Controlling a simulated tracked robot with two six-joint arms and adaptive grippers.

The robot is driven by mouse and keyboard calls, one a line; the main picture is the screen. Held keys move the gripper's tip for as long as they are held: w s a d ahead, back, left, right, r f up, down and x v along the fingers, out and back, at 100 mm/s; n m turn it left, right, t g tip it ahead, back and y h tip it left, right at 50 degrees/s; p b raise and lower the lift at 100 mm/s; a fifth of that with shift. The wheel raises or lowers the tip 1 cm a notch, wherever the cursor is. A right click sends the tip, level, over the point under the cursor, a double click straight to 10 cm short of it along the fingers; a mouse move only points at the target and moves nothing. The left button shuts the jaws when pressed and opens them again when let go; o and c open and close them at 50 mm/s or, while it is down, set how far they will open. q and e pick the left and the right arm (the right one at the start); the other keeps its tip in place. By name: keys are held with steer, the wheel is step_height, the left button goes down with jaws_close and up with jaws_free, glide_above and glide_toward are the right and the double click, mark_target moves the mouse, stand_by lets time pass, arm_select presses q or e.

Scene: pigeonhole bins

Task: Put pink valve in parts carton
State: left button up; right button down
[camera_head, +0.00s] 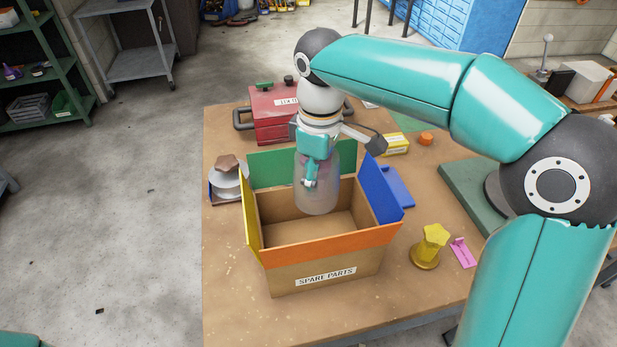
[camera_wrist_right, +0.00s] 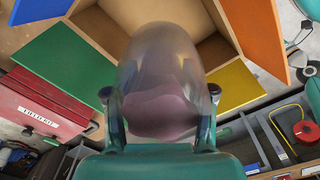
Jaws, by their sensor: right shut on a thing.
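The parts carton (camera_head: 290,273) is an open cardboard box labelled "SPARE PARTS", with green, blue, orange and yellow flaps folded out. Its visible inside looks empty. My right gripper (camera_head: 311,180) is shut on a translucent, pinkish-grey jar-like object (camera_head: 317,195), which hangs at the carton's back part. In the right wrist view the object (camera_wrist_right: 160,70) sits between both fingers, over the carton opening (camera_wrist_right: 215,50); a darker pink area shows through it. A small pink part (camera_head: 462,252) lies on the table right of the carton; I cannot tell whether it is a valve. My left gripper is out of view.
A red toolbox (camera_head: 272,118) stands behind the carton. A yellow star-topped piece (camera_head: 431,246) stands to the right, and a grey spool-like stack (camera_head: 228,182) to the left. A yellow box (camera_head: 396,144) and an orange piece (camera_head: 426,138) lie at the back right.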

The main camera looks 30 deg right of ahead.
steer(key=shift+f+b, duration=0.3)
steer(key=shift+f, duration=0.3)
steer(key=shift+w+a, duration=0.1)
steer(key=shift+w, duration=0.15)
steer(key=shift+s+r, duration=0.15)
steer(key=shift+s, duration=0.15)
step_height(320, 180, down, 17)
steer(key=b, duration=1.1)
steer(key=shift+r, duration=0.1)
steer(key=shift+f+b, duration=0.4)
steer(key=shift+b, duration=0.05)
steer(key=shift+c, duration=1.5)
jaws_free()
steer(key=shift+r, duration=0.1)
steer(key=shift+r+p, duration=7.95)
steer(key=shift+r, duration=0.75)
